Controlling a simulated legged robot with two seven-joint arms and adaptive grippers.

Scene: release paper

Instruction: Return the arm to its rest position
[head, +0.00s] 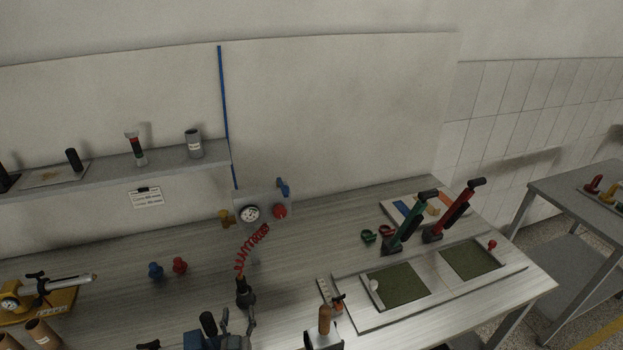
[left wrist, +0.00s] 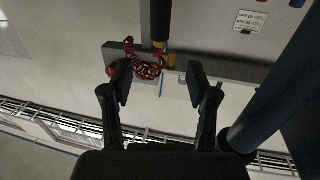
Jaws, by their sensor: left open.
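My left gripper (head: 238,318) is at the bottom of the head view, over the front part of the workbench (head: 130,300). In the left wrist view my left gripper (left wrist: 159,86) has its two dark fingers spread apart with nothing between them. The red coiled hose (head: 251,247) stands behind it in the head view, and it also shows beyond the fingertips in the left wrist view (left wrist: 146,70). The rest of the left arm is mostly outside the head view. My right gripper cannot be made out in either view.
Green and red upright tools (head: 408,226) stand at the bench's right, behind two green-floored recesses (head: 397,287). A pressure gauge (head: 250,213) is at the back. A side table (head: 570,190) is far right.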

